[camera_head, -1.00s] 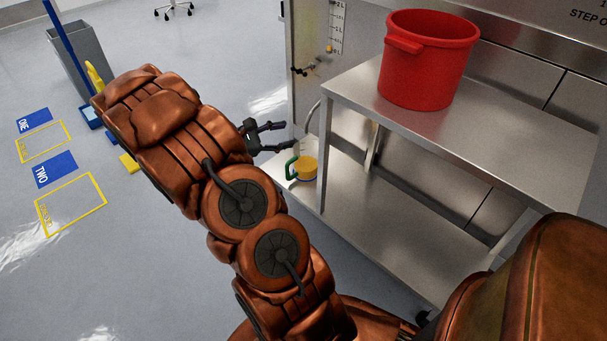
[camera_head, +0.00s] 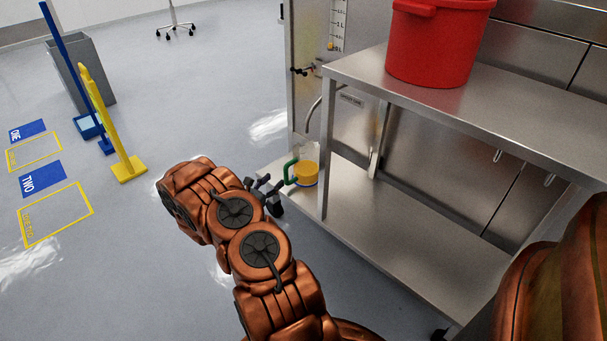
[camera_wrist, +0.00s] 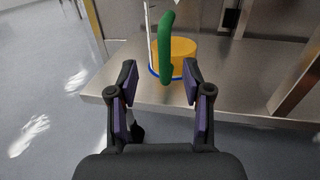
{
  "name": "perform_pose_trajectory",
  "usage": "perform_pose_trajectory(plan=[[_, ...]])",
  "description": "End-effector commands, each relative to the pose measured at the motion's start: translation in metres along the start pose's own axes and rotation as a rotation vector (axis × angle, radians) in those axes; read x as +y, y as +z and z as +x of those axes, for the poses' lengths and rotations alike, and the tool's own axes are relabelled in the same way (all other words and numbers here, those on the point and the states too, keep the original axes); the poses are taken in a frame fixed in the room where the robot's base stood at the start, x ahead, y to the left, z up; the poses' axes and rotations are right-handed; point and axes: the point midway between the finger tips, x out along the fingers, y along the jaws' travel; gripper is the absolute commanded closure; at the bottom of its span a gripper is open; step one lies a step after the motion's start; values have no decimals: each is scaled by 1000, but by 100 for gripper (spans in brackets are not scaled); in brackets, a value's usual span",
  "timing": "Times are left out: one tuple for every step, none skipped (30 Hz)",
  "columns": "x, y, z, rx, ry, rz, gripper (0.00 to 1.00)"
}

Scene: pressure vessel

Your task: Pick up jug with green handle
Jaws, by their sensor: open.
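The jug (camera_head: 306,174) with a green handle (camera_head: 289,172) stands upright on the lower shelf of a steel table, near its left end. It looks yellow-orange with a blue band at its base. In the wrist view the jug (camera_wrist: 178,55) is beyond the fingertips, and its green handle (camera_wrist: 166,50) faces me, roughly midway between the fingers. My gripper (camera_head: 270,190) is just left of and below the handle. In the wrist view my gripper (camera_wrist: 160,75) has its fingers apart with nothing between them. The handle looks apart from both fingers.
The lower shelf (camera_head: 370,220) is bare to the right of the jug. The upper shelf (camera_head: 365,75) overhangs it, with a table leg (camera_head: 328,150) right of the jug. A red bucket (camera_head: 435,45) stands on top. Open floor lies left, with a yellow stand (camera_head: 110,125) and bin (camera_head: 82,70).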

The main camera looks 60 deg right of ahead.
Motion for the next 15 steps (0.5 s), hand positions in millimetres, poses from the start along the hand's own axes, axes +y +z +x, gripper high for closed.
perform_pose_trajectory(plan=[[0, -2, 4, 0, -1, 0, 50], [-1, -3, 7, 0, -1, 1, 50], [-1, -3, 11, 0, -2, 1, 50], [0, -2, 14, -1, -1, 2, 50], [0, -2, 17, -1, -1, 2, 50], [-1, -2, 21, -1, -2, 2, 50], [-1, -2, 23, -1, -2, 1, 50], [-1, -3, 25, -1, -1, 1, 50], [-1, -4, 28, -2, 0, 1, 50], [-2, -5, 30, -1, -1, 1, 50], [-2, -7, 33, -1, -1, 1, 50], [-3, -9, 38, -2, -2, 1, 50], [-4, -11, 43, -1, -3, 2, 50], [-5, -12, 47, -1, -3, 2, 50], [-6, -14, 52, -2, -4, 3, 50]])
